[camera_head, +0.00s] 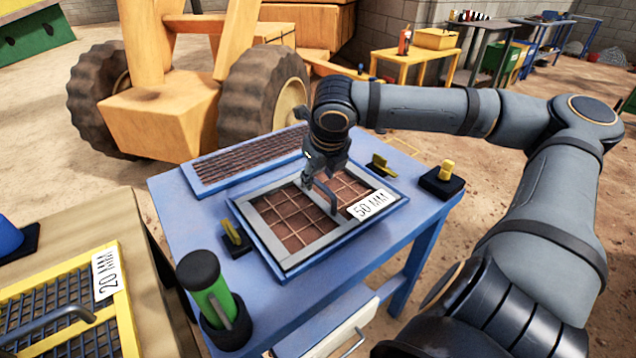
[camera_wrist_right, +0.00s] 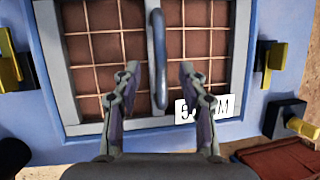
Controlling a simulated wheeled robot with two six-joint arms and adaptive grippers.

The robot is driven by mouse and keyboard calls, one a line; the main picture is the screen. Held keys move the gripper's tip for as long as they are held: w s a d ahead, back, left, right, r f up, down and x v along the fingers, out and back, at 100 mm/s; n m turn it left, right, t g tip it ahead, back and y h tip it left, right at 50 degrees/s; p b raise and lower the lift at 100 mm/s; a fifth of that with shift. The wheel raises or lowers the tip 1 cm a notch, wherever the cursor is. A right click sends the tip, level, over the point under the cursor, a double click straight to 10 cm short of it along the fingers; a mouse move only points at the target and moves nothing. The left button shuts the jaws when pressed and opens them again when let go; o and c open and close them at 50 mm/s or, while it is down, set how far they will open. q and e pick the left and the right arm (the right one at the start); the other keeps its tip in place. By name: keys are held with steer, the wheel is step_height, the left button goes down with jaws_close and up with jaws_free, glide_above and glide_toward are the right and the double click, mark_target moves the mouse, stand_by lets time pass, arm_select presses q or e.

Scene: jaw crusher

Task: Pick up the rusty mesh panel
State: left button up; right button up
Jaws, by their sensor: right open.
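The rusty mesh panel (camera_head: 290,221) has a coarse, rust-brown grid in a grey frame and a white "50 MM" label. It lies flat in a blue frame on the blue table, and also fills the upper wrist view (camera_wrist_right: 98,48). A grey bar handle (camera_head: 322,196) stands across its middle. My right gripper (camera_head: 321,184) is over the panel, pointing down at the handle. In the right wrist view my gripper (camera_wrist_right: 158,72) is open, with one finger on each side of the handle (camera_wrist_right: 157,45). Contact with the handle cannot be told. My left gripper is not in view.
Yellow-and-black clamps (camera_head: 233,234) sit beside the panel. A finer mesh panel (camera_head: 245,160) lies behind it. A green cylinder (camera_head: 212,295) stands at the blue table's front left. A yellow "20 MM" screen (camera_head: 125,308) lies on the left bench. A large wheeled machine (camera_head: 262,98) stands behind.

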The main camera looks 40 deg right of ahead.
mark_target(318, 192)
steer(key=shift+x, duration=1.25)
steer(key=shift+f, duration=0.2)
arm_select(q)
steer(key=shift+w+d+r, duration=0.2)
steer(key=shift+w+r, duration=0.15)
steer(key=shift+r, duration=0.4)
arm_select(e)
jaws_close()
steer(key=shift+d, duration=0.1)
